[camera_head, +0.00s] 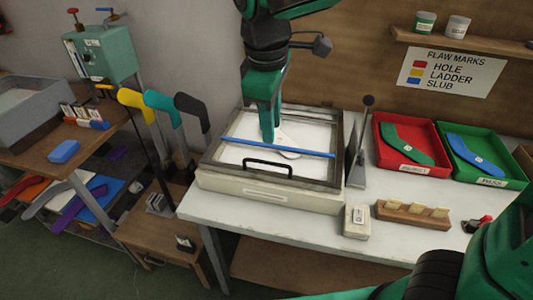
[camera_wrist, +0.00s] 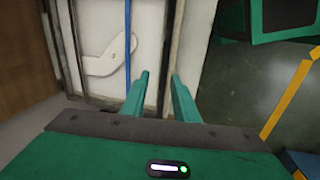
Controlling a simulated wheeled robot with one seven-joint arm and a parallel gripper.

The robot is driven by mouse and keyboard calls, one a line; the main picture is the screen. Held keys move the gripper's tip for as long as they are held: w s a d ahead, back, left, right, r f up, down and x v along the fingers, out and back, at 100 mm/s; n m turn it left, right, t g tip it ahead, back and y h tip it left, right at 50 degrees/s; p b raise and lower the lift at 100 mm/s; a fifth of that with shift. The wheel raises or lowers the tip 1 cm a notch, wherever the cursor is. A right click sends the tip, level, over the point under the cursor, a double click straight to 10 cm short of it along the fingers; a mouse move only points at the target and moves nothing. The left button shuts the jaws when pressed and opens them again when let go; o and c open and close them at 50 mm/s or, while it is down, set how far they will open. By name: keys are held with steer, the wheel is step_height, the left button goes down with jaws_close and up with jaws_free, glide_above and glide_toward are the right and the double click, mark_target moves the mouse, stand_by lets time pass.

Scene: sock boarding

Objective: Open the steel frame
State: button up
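The steel frame (camera_head: 222,150) is a grey rectangular rim lying flat on a cream box (camera_head: 265,194) on the white table. A black bar handle (camera_head: 267,162) is on its front side. A blue strip (camera_head: 300,151) runs across it, and a white sock (camera_head: 290,154) lies flat inside the rim. My gripper (camera_head: 268,138) points down over the frame, behind the handle in the head view. In the wrist view my gripper (camera_wrist: 161,76) shows its two fingers apart with nothing held between them. The white sock (camera_wrist: 108,58) and blue strip (camera_wrist: 127,45) are left of the fingers. Contact with the frame cannot be told.
A grey upright lever (camera_head: 360,150) stands right of the box. Red (camera_head: 382,150) and green (camera_head: 496,171) trays hold socks at the right. A small white block (camera_head: 355,222) and a wooden holder (camera_head: 412,216) are in front. Coloured sock boards (camera_head: 160,101) stand left.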

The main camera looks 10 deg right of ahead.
mark_target(267, 163)
steer(key=shift+n, duration=0.3)
steer(key=f, duration=0.3)
steer(key=w+f, duration=0.1)
steer(key=f, duration=0.6)
steer(key=shift+w+a+f, duration=0.2)
steer(key=shift+w+a, duration=0.1)
steer(key=shift+a, duration=0.1)
jaws_close()
steer(key=shift+d, duration=0.1)
stand_by(0.7)
